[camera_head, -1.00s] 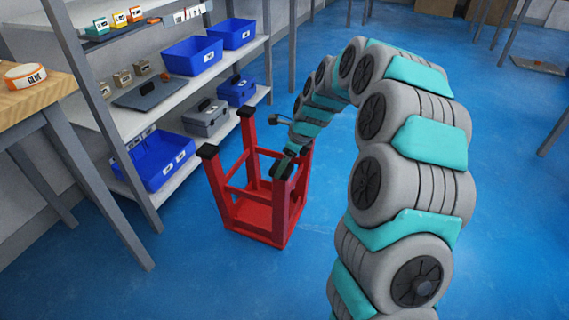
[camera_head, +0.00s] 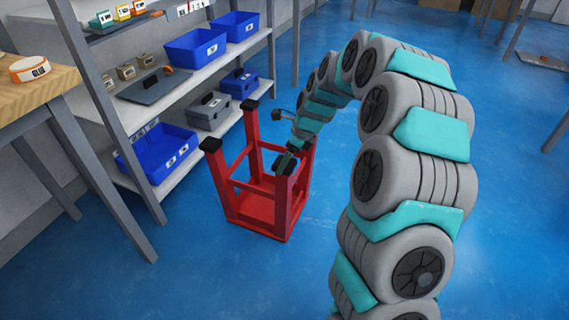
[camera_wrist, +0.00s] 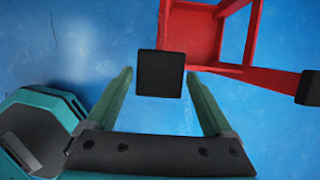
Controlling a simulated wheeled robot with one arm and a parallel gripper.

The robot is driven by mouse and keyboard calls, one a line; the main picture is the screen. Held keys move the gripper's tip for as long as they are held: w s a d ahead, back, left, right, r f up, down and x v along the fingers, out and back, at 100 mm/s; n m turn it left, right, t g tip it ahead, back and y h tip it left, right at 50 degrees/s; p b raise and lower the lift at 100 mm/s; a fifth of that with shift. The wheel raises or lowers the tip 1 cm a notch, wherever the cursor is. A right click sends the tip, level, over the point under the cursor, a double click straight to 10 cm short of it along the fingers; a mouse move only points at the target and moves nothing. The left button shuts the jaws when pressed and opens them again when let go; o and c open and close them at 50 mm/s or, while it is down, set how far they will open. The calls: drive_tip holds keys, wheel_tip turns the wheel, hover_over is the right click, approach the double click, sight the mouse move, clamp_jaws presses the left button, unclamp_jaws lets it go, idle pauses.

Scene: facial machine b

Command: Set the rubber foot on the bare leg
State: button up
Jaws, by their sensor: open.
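A red stool (camera_head: 262,212) stands upside down on the blue floor with its legs up. Black rubber feet cap its left leg (camera_head: 210,144), back leg (camera_head: 250,104) and front leg (camera_head: 285,163). The top of the remaining right leg is hidden behind my arm. My gripper (camera_head: 292,148) is open just above the front leg's foot. In the wrist view the black square foot (camera_wrist: 160,73) lies between the spread green fingertips (camera_wrist: 159,74), with a small gap on each side. Another black foot (camera_wrist: 308,88) shows at the right edge.
A metal shelf with blue bins (camera_head: 160,152), a grey toolbox (camera_head: 208,111) and small boxes stands behind and left of the stool. A wooden table (camera_head: 38,92) with a glue roll (camera_head: 30,70) is at the left. The floor in front is clear.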

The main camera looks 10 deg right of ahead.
drive_tip(key=shift+r+p, duration=1.45)
drive_tip(key=shift+r, duration=1)
drive_tip(key=shift+o, duration=1.1)
drive_tip(key=v, duration=0.7)
drive_tip(key=s+a+r+n+g, duration=0.1)
drive_tip(key=s+a+r+n, duration=0.2)
drive_tip(key=s+n, duration=0.45)
drive_tip(key=s+f+n+g+h, duration=0.1)
drive_tip(key=s+n+g+h, duration=0.2)
drive_tip(key=s+n, duration=1.4)
drive_tip(key=s, duration=1.7)
drive_tip(key=shift+f+n, duration=0.35)
drive_tip(key=shift+f, duration=0.05)
